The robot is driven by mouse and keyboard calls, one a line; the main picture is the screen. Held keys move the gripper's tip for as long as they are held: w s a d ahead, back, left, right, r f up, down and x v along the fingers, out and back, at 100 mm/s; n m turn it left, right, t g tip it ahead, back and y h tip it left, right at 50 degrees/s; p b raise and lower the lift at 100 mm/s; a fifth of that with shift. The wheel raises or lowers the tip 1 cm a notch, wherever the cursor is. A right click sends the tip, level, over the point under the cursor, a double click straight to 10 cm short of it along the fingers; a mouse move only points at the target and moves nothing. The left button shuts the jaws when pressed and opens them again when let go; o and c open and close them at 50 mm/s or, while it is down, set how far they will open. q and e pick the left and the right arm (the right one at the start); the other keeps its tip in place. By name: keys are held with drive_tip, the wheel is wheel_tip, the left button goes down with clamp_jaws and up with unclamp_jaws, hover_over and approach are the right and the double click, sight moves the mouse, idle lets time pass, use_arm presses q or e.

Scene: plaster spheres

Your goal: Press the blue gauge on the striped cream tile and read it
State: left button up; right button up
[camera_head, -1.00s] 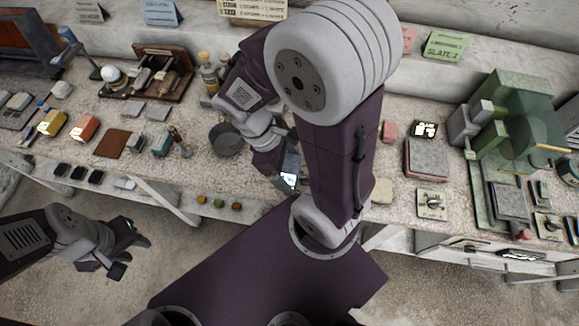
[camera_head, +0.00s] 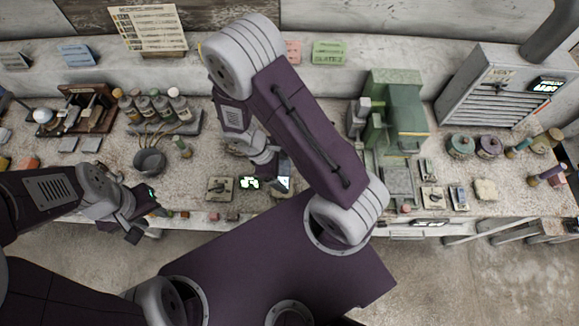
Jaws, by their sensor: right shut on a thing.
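My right gripper (camera_head: 272,166) is shut on a small blue-grey device with a bright display (camera_head: 284,181), which looks like the blue gauge. It is over the front part of the bench, and my arm covers much of the area beside it. I cannot tell whether the gauge touches anything. I cannot make out a striped cream tile; a cream block (camera_head: 486,190) lies at the right of the bench, its surface too small to read. My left gripper (camera_head: 146,216) is open and empty at the bench's front edge, at the left.
A dial plate (camera_head: 220,189) and a black device with a lit display (camera_head: 249,183) lie left of the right gripper. A green press (camera_head: 397,110) stands right of my arm. A grey bowl (camera_head: 149,161) and several bottles (camera_head: 161,105) stand at the left.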

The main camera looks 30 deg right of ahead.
drive_tip(key=shift+w+a+f+b, duration=0.1)
drive_tip(key=shift+a+f+b, duration=0.1)
drive_tip(key=shift+f+b, duration=0.15)
wheel_tip(320, 180, down, 5)
drive_tip(key=b, duration=0.4)
drive_tip(key=shift+d+b, duration=0.1)
drive_tip(key=shift+b, duration=0.25)
drive_tip(key=shift+f, duration=0.25)
drive_tip(key=shift+r, duration=0.1)
drive_tip(key=shift+f+b, duration=0.6)
idle(0.9)
wheel_tip(320, 180, up, 7)
drive_tip(key=p, duration=0.7)
drive_tip(key=shift+r, duration=0.15)
